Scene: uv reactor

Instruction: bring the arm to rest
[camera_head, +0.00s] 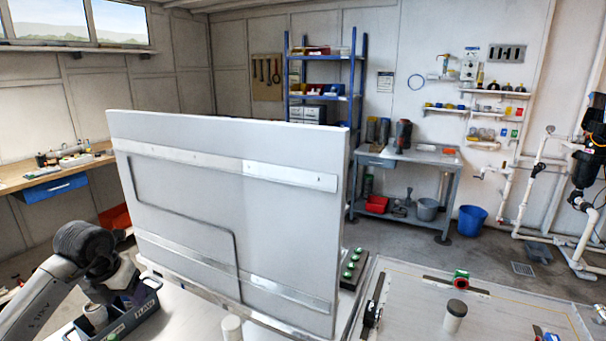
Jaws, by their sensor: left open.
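My left arm comes in from the left edge, with a dark wrist joint bent over toward the bench. My left gripper (124,277) is at the lower left, just above a dark grey bin and in front of the large white panel. Its jaws are small in the picture, and I see nothing held in them. The white panel (215,140) stands upright on the bench, with metal strips across it, and hides much behind it. My right gripper is out of view.
The dark bin (146,314) holds a pale cylindrical part (96,315). Right of the panel are a strip of green buttons (353,263), a dark-capped cylinder (455,316) and a red-and-green fitting (461,279) on a light board. A workbench (420,156) and blue bucket (472,220) stand farther back.

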